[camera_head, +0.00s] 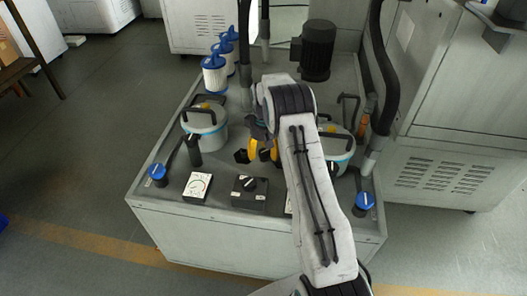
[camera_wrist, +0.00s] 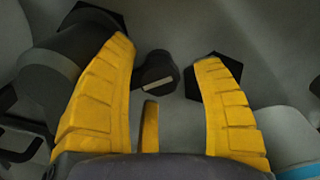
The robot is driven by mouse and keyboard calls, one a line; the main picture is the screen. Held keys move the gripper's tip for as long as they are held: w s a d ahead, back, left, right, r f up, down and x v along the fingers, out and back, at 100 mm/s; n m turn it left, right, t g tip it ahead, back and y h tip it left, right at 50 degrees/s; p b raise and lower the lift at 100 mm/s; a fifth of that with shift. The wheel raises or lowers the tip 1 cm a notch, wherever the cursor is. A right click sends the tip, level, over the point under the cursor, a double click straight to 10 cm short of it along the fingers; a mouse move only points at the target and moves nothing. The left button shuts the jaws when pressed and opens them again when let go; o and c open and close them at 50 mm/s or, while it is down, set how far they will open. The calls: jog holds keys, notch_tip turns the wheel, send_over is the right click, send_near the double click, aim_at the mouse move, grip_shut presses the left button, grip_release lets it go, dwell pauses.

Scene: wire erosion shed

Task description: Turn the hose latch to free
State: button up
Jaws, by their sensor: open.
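My gripper (camera_head: 259,154) is open over the middle of the machine's top, partly hidden by my arm in the head view. In the wrist view its yellow fingers (camera_wrist: 166,53) stand apart with nothing gripped. A dark knob (camera_wrist: 157,72) with a pale strip on its end shows between the fingers, apparently clear of both. A plain yellow bar stands below it; I cannot tell what it belongs to. In the head view a black knob (camera_head: 249,184) sits on a dark labelled box in front of my gripper. I cannot tell which part is the hose latch.
Handled grey pots stand left (camera_head: 207,126) and right (camera_head: 338,163) of my gripper. A white dial plate (camera_head: 198,185) and blue-capped fittings (camera_head: 157,172) (camera_head: 364,202) line the front. Filters (camera_head: 214,76), a motor (camera_head: 317,50) and a thick black hose (camera_head: 384,70) stand behind.

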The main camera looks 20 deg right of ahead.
aim_at(264, 152)
jog(key=m, duration=0.8)
jog(key=shift+p, duration=0.3)
jog(key=shift+r+m, duration=0.35)
jog(key=shift+m, duration=0.25)
notch_tip(264, 152, up, 8)
jog(key=shift+f+p, duration=0.2)
jog(key=shift+p, duration=0.25)
jog(key=s+a+r+n+p, duration=0.1)
jog(key=s+a+r, duration=0.1)
jog(key=r, duration=0.4)
jog(key=s+a+r+n+t+p, duration=0.1)
jog(key=s+a+r+p, duration=0.1)
jog(key=s+r, duration=0.3)
jog(key=s+a+r+n+p, duration=0.1)
jog(key=s+r, duration=0.3)
jog(key=r, duration=0.4)
jog(key=shift+s+a+n, duration=0.2)
jog(key=shift+a+n, duration=0.2)
jog(key=shift+a, duration=0.4)
